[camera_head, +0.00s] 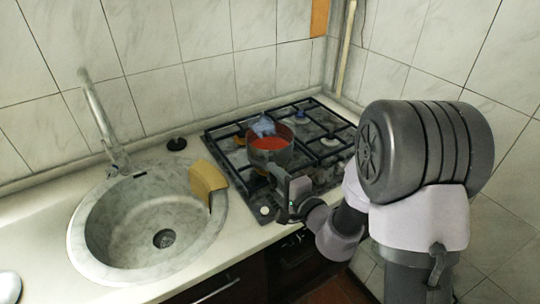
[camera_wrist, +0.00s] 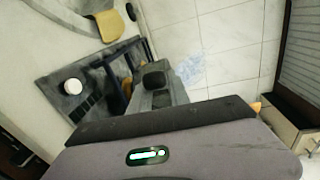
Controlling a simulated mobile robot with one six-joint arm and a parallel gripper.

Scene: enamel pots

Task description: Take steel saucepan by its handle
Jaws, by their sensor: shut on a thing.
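The steel saucepan (camera_head: 285,157) is on the gas hob in the head view, with red-orange contents inside. A bluish wisp or object shows at its far rim; I cannot tell which. My gripper (camera_head: 283,189) is at the near side of the saucepan, shut on its handle. The handle is mostly hidden by the gripper. In the wrist view, part of my gripper (camera_wrist: 155,82) shows above the wrist housing, and I cannot make out the saucepan there.
The black hob (camera_head: 222,132) has several grates around the saucepan. A round sink (camera_head: 92,225) with a tap (camera_head: 97,115) is on the left. A tan curved piece (camera_head: 205,178) stands at its right edge. A black plug (camera_head: 177,144) lies behind. Tiled walls close the back and right.

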